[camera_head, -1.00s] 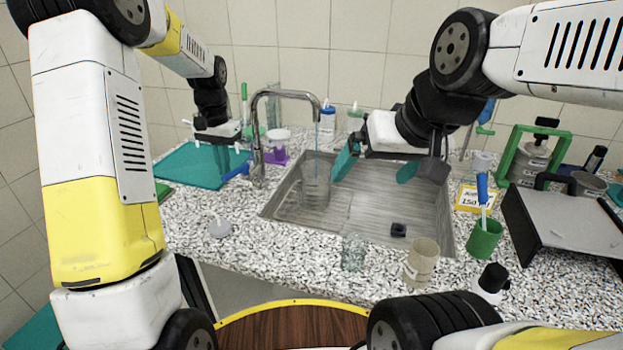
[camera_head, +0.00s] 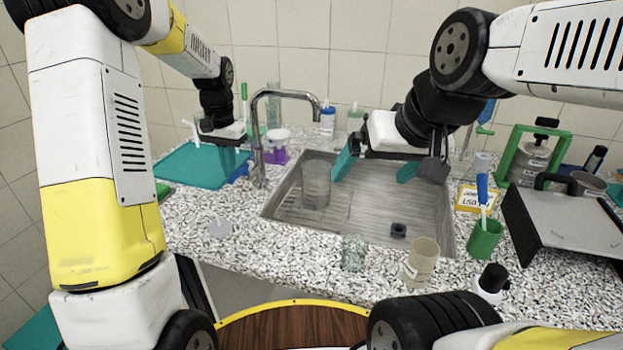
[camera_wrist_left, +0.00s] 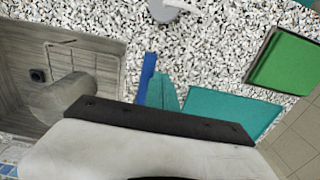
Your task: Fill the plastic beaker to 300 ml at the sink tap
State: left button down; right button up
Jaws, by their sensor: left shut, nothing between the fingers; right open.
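A clear beaker (camera_head: 316,184) stands upright in the steel sink (camera_head: 432,205), under the spout of the chrome tap (camera_head: 283,94). Its scale and water level are too small to read. No stream shows below the spout. My left gripper (camera_head: 232,160) is shut and empty, left of the tap and beside its blue lever (camera_head: 240,172). In the left wrist view its teal fingers (camera_wrist_left: 166,94) are beside the blue lever (camera_wrist_left: 147,80); I cannot tell whether they touch. My right gripper (camera_head: 376,172) is open and empty over the sink, to the right of the beaker.
A glass beaker (camera_head: 354,254) and a beige beaker (camera_head: 422,263) stand on the front counter. A green cup (camera_head: 485,240) with a blue-handled tool and a yellow sign (camera_head: 474,198) stand right of the sink. A teal tray (camera_head: 190,168) lies at the left.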

pick_arm(q)
jog(key=s+r+t, duration=0.2)
jog(key=s+r, duration=0.4)
jog(key=r, duration=0.7)
jog(key=s+d+r+n+t+h, duration=0.1)
jog(key=s+n+t+h, duration=0.1)
jog(key=s, duration=1.8)
jog(key=shift+s+d+r+n+t, duration=0.2)
jog(key=shift+s+n+t, duration=0.2)
jog(key=shift+n+t, duration=0.6)
